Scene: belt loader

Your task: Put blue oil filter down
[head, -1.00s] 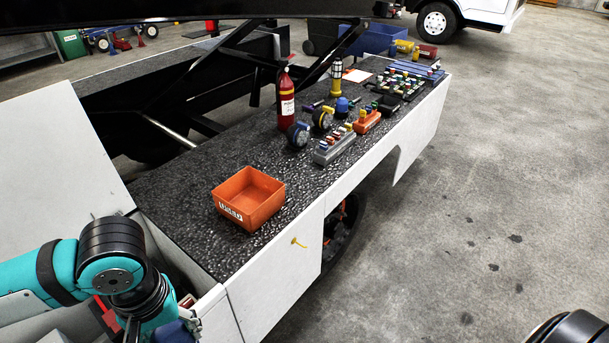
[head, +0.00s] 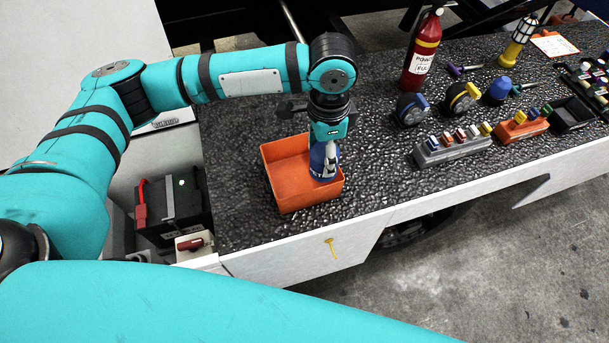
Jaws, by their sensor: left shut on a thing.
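The blue oil filter (head: 323,162) is upright in the head view, at the right part of the orange bin (head: 290,186). My left gripper (head: 328,143) points down from above and is shut on the filter's top. The filter's lower part is inside the bin's outline; I cannot tell whether it touches the bin's floor. The rest of the bin looks empty. My right gripper is not in view.
The bin stands on a dark textured deck (head: 240,215). To the right are a red fire extinguisher (head: 422,52), tape reels (head: 411,109), a grey block with coloured pieces (head: 452,146) and an orange block (head: 522,127). A black battery box (head: 175,208) is at left.

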